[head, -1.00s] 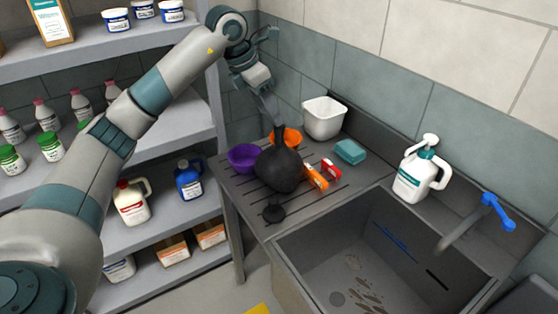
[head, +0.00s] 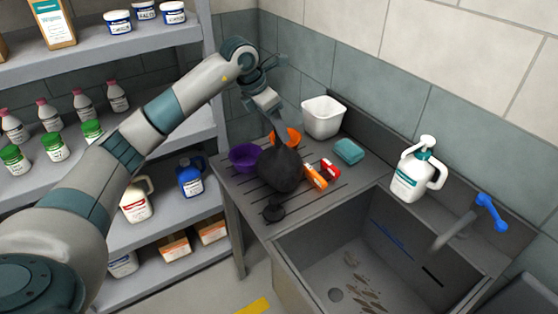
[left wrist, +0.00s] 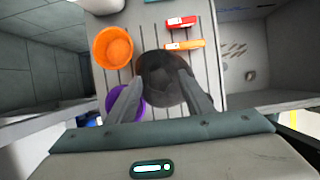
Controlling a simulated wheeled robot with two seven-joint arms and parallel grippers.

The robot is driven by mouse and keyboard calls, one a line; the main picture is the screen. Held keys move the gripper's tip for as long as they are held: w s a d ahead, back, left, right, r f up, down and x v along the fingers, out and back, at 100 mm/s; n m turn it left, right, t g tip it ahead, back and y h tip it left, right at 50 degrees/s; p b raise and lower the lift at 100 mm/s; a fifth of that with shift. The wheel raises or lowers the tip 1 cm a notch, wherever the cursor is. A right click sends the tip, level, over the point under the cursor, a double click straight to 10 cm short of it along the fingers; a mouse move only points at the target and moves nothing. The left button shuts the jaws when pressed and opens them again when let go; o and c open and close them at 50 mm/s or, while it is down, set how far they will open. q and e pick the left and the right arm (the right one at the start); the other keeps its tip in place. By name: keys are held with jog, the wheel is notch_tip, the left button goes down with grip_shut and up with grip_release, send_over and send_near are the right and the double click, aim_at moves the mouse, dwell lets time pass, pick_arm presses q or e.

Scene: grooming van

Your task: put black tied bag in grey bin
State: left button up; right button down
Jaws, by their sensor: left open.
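The black tied bag (head: 280,170) sits on the ribbed draining board beside the sink. In the left wrist view the bag (left wrist: 162,75) shows partly between and behind my fingers. My left gripper (head: 275,128) reaches down from above at the bag's tied top. In the left wrist view its two fingers (left wrist: 166,90) are apart, over and beside the bag, and I cannot tell whether they touch it. The bag's neck is hidden behind the gripper in the head view. My right gripper is not in view. No grey bin can be made out.
The sink (head: 350,270) is at right, with a jug (head: 411,178). Shelves (head: 180,210) stand left.

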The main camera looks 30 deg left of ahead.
pick_arm(q)
jog(key=shift+p+x, duration=0.35)
jog(key=shift+x, duration=0.95)
jog(key=shift+c, duration=0.6)
grip_shut()
